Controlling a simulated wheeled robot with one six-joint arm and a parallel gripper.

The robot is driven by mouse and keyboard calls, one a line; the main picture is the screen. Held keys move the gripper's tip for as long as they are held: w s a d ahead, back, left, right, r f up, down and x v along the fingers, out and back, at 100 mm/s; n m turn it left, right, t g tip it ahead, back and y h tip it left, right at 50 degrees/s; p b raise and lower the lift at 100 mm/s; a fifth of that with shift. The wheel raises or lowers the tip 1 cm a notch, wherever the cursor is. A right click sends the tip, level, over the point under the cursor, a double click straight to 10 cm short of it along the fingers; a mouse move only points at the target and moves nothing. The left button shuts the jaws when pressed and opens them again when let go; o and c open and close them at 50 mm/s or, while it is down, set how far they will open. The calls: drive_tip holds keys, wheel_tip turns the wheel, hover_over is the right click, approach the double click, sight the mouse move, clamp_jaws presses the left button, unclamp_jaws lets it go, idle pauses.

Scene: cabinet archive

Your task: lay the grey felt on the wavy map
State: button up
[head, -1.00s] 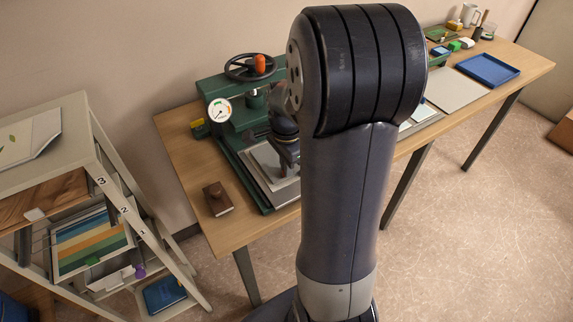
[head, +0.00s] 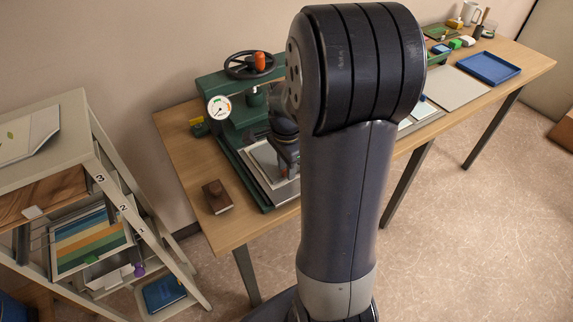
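The green press (head: 228,95) stands on the left part of the wooden table. A stack of flat sheets (head: 262,162), grey and pale, lies on its bed. I cannot tell which of these sheets is the grey felt, and no wavy pattern can be made out. My gripper (head: 289,165) is low over the right side of the stack. It is mostly hidden behind my own arm, so its fingers and anything between them cannot be made out.
A brown wooden block (head: 217,196) lies left of the press. A shelf rack (head: 62,150) with flat sheets stands at the left. A pale grey board (head: 455,88) and blue tray (head: 488,68) lie on the table's right part. Open floor is at the right.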

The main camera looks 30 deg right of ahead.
idle(0.4)
drive_tip(key=shift+r+p, duration=2.9)
drive_tip(key=shift+r, duration=0.65)
wheel_tip(320, 180, up, 11)
drive_tip(key=shift+b, duration=0.45)
drive_tip(key=shift+f, duration=0.2)
wheel_tip(320, 180, down, 12)
drive_tip(key=shift+f, duration=0.1)
drive_tip(key=shift+f+b, duration=0.8)
drive_tip(key=shift+b, duration=0.05)
